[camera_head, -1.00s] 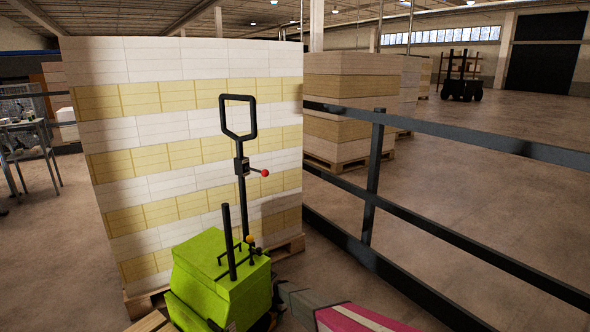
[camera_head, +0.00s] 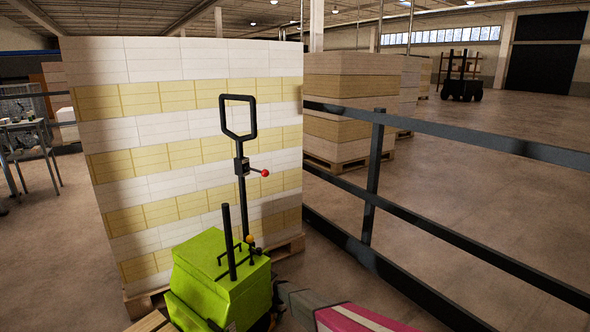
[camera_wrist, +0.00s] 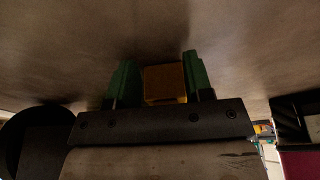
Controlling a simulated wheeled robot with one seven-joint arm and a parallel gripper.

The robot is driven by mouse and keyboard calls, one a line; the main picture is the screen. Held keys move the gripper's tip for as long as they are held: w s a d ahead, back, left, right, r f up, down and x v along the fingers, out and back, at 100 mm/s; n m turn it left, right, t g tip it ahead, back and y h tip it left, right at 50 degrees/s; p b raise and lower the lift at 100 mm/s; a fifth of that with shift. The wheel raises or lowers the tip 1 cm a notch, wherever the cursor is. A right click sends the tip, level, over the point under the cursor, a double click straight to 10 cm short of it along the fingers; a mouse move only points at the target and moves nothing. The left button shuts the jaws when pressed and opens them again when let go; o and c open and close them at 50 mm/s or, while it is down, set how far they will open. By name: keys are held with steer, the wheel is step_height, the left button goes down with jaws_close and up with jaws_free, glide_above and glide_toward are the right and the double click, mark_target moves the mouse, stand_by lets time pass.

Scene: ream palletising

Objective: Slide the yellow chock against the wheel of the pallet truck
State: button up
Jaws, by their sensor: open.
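The yellow chock (camera_wrist: 165,84) lies low between the two green fingers of my gripper (camera_wrist: 160,60) in the wrist view. The fingers stand apart, one on each side of the chock. The chock looks close to the right finger, with a small gap at the left one; contact is hard to tell in the dim light. The pallet truck (camera_head: 220,280) is bright green with a tall black handle and stands at the bottom middle of the head view. My arm reaches in beside its lower right side. The truck's wheel cannot be clearly made out, and the chock is hidden in the head view.
A tall stack of white and yellow reams (camera_head: 180,140) on a pallet stands behind the truck. A dark metal railing (camera_head: 372,185) runs along the right. Further loaded pallets (camera_head: 345,110) stand beyond it. A dark round shape (camera_wrist: 35,145) shows at the wrist view's lower left.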

steer(key=shift+r, duration=0.15)
steer(key=shift+r, duration=1.35)
steer(key=shift+w+d+v, duration=0.1)
steer(key=shift+w+v, duration=0.05)
steer(key=shift+v, duration=0.95)
steer(key=shift+w+d+v, duration=0.1)
steer(key=shift+v, duration=1)
steer(key=s+d+r+m+t, duration=0.1)
steer(key=s+d+r+m, duration=0.8)
steer(key=s+r, duration=0.3)
steer(key=s+d+r+m+t+h, duration=0.1)
steer(key=s+d+r+m, duration=0.9)
steer(key=r, duration=0.9)
steer(key=s+d+r+m+h, duration=0.1)
steer(key=s+d+r+m, duration=0.8)
steer(key=s+r, duration=0.5)
steer(key=shift+s+d+r+m+t, duration=0.25)
steer(key=shift+d+r+m+t, duration=0.15)
steer(key=shift+r, duration=0.45)
